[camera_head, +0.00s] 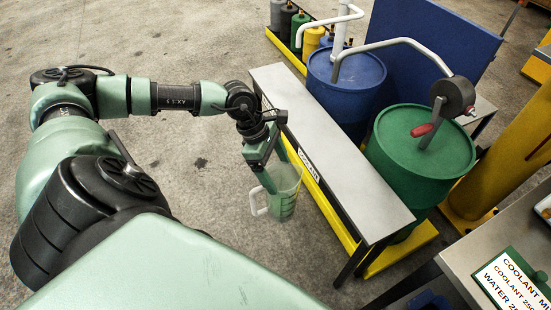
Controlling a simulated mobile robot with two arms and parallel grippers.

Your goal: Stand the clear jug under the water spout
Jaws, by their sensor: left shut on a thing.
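The clear jug (285,193) with a white handle hangs upright in the middle of the picture, beside the left edge of a long grey bench (330,150). My left gripper (265,175) is shut on the jug, with its fingers at the jug's upper side. A white bent spout (350,12) rises from the blue drum (345,85) behind the bench. Another grey spout pipe (395,42) curves over the green drum (420,150), beside a crank with a red handle (421,130). I cannot tell which spout gives water. My right gripper is out of view.
The bench top is bare. The drums stand behind it on yellow pallets (408,248), with a blue panel (430,50) at the back. Gas cylinders (300,28) stand at the top. A grey table with a coolant and water sign (515,283) is at lower right.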

